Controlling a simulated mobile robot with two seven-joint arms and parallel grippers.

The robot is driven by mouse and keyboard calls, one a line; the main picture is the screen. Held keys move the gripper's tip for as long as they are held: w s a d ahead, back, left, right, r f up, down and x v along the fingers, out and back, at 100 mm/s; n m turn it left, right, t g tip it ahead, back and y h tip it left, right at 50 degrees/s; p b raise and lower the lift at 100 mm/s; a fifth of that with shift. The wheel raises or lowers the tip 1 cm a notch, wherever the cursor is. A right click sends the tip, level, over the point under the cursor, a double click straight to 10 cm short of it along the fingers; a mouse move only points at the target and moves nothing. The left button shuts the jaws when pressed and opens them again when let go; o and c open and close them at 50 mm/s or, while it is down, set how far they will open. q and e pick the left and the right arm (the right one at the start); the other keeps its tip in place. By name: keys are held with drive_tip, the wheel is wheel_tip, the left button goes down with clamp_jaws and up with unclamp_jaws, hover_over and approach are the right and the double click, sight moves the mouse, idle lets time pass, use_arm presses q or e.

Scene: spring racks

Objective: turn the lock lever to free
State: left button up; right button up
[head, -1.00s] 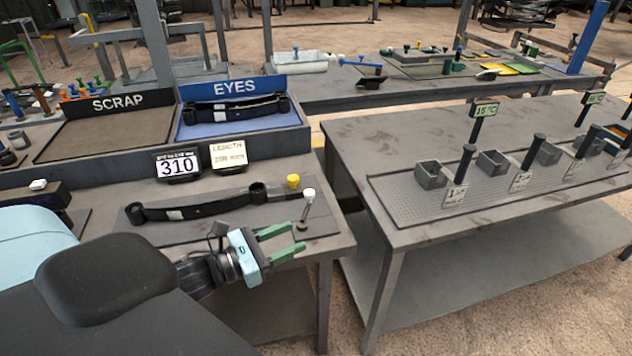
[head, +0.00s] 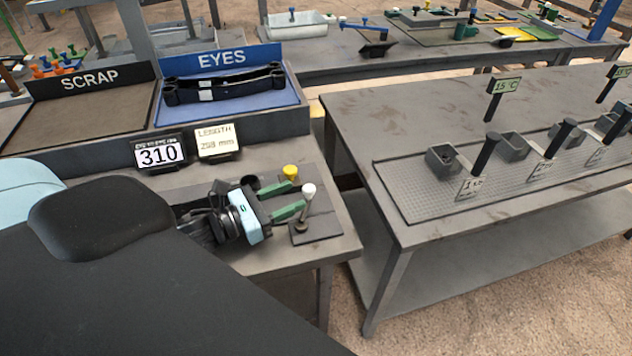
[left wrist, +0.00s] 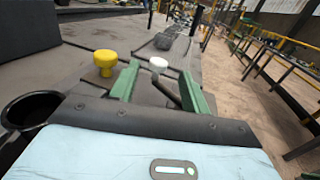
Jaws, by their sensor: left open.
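The lever with a white knob (head: 309,190) stands on a dark plate (head: 322,231) at the front right of the near bench. A yellow knob (head: 290,172) is just behind it. My left gripper (head: 297,197) is open, its green fingers pointing at the white-knobbed lever. In the left wrist view, the white knob (left wrist: 158,63) shows between the open fingertips (left wrist: 160,70), and its tilted dark stem runs down toward the right finger. The yellow knob (left wrist: 105,60) is left of the left finger. I cannot tell whether the fingers touch the lever. No right gripper shows.
The 310 display (head: 159,153) and length card (head: 217,141) stand behind. Right bench (head: 370,120) has several small boxes.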

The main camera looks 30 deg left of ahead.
sight(310, 186)
use_arm(q)
drive_tip(key=x, duration=0.6)
drive_tip(key=shift+a+r, duration=0.1)
drive_tip(key=shift+p+x, duration=0.3)
drive_tip(key=shift+x, duration=0.5)
use_arm(e)
drive_tip(key=shift+w+a+r+t, duration=0.1)
drive_tip(key=shift+w+r+t, duration=0.2)
drive_tip(key=shift+w+r, duration=0.45)
use_arm(q)
drive_tip(key=shift+c, duration=0.3)
use_arm(e)
drive_tip(key=shift+f, duration=0.1)
use_arm(q)
clamp_jaws()
